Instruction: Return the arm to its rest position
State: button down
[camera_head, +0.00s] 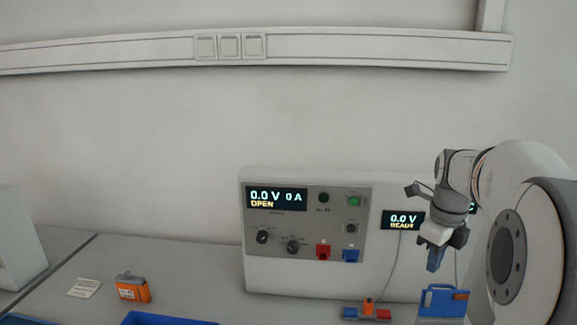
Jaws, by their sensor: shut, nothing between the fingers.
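My arm enters the view from the right and bends down in front of the battery cycler (380,269). My gripper (434,262) points downward, shut and empty, in front of the cycler's right part. It hangs above a blue holder (441,302) with an orange part on its right, apart from it as far as I can tell. The cycler's large display (277,198) reads 0.0 V, 0 A, OPEN. Its small display (402,222) reads 0.0 V, READY, and is partly covered by my arm.
An orange battery (133,288) and a paper note (84,288) lie on the bench at left. A blue tray (168,319) shows at the bottom edge. A small blue and red block (366,312) sits left of the blue holder. A wall rail (350,48) runs above; the air between is clear.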

jog(key=s+a+f+n+t, duration=0.1)
jog(key=s+a+f+n, duration=0.1)
jog(key=s+a+n, duration=0.6)
jog(key=s+a+f+n+t, duration=0.1)
jog(key=s+a+f+n, duration=0.2)
jog(key=s+a+n, duration=0.5)
jog(key=shift+s+f+n+t, duration=0.3)
jog(key=shift+s+n, duration=0.4)
jog(key=shift+n, duration=5.9)
